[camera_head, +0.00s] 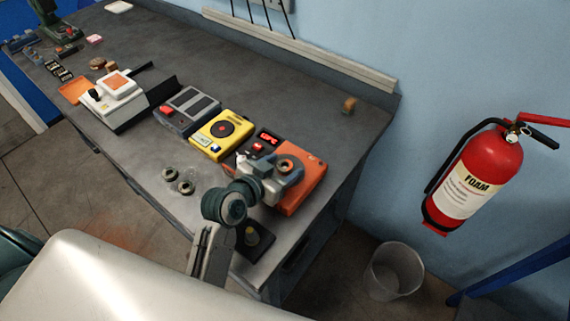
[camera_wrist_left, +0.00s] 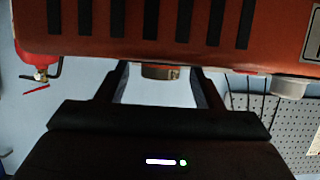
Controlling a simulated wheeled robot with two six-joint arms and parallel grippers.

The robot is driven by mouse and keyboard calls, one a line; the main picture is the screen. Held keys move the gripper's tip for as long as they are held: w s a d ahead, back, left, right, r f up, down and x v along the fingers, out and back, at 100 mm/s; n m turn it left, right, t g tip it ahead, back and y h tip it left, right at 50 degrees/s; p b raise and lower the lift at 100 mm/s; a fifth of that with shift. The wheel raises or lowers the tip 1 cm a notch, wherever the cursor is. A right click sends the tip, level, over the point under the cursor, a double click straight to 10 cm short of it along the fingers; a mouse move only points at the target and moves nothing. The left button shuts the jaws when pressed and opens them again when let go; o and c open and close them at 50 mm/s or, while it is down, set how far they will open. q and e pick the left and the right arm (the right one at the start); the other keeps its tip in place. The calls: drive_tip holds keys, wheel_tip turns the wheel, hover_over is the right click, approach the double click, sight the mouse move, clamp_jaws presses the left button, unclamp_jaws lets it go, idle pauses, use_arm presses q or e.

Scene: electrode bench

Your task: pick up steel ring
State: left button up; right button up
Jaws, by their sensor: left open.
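Two small round ring-like pieces, one (camera_head: 170,174) and another (camera_head: 186,187), lie on the bench left of my left arm; they are too small to tell which is steel. My left gripper (camera_head: 285,183) is at the orange box (camera_head: 310,184), partly covering it. A round dark-centred piece (camera_head: 288,163) sits on the box. In the left wrist view the gripper (camera_wrist_left: 160,88) is open, and the orange box (camera_wrist_left: 122,50) with black slots fills the top. A small brown round piece (camera_wrist_left: 160,71) shows between the fingers; I cannot tell whether they touch it. My right gripper is not visible.
A yellow box (camera_head: 222,133), a grey box (camera_head: 188,108) and a white device (camera_head: 112,105) stand in a row on the bench. A dark pad (camera_head: 262,248) lies near the front edge.

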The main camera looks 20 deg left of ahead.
use_arm(q)
drive_tip(key=c, duration=1.2)
drive_tip(key=shift+r, duration=0.15)
